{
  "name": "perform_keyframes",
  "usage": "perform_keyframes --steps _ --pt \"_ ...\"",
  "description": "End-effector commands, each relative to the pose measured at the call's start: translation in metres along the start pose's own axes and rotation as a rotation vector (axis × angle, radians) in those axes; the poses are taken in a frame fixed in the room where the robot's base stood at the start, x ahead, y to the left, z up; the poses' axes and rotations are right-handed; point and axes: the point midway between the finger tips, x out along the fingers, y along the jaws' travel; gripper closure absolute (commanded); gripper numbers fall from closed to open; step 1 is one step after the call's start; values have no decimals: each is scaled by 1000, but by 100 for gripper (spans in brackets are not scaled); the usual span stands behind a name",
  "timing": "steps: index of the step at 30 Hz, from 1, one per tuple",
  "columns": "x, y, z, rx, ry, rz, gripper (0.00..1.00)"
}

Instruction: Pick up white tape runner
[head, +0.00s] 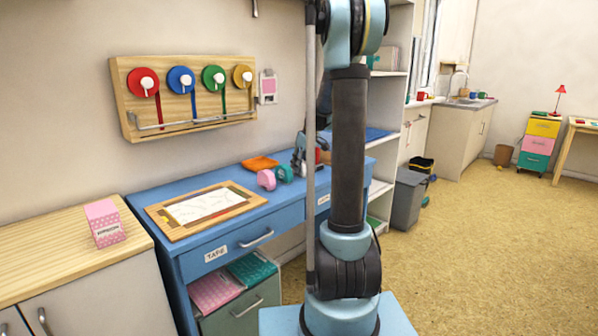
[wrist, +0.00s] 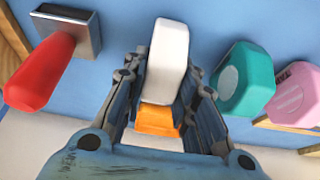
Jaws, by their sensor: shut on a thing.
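The white tape runner (wrist: 169,58) is between the two fingers of my gripper (wrist: 166,104) in the wrist view, with its rounded end pointing away from me. My gripper is shut on it. An orange block-like piece (wrist: 157,119) shows below the white body between the fingers; I cannot tell whether it belongs to the runner. In the head view my gripper (head: 303,160) is low over the right part of the blue desk (head: 190,253), partly behind my own arm. The white runner is too hidden to make out there.
A teal runner (wrist: 244,77) and a pink runner (wrist: 295,96) lie close on the right in the wrist view. A red-handled tool (wrist: 40,70) is on the left. An orange item (head: 260,162) and a wooden drawing board (head: 207,207) lie on the desk.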

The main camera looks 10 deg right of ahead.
Motion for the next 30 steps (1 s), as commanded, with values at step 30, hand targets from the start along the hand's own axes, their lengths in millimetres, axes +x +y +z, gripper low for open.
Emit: perform_keyframes --steps 30 --pt "-92 0 -38 0 0 0 99"
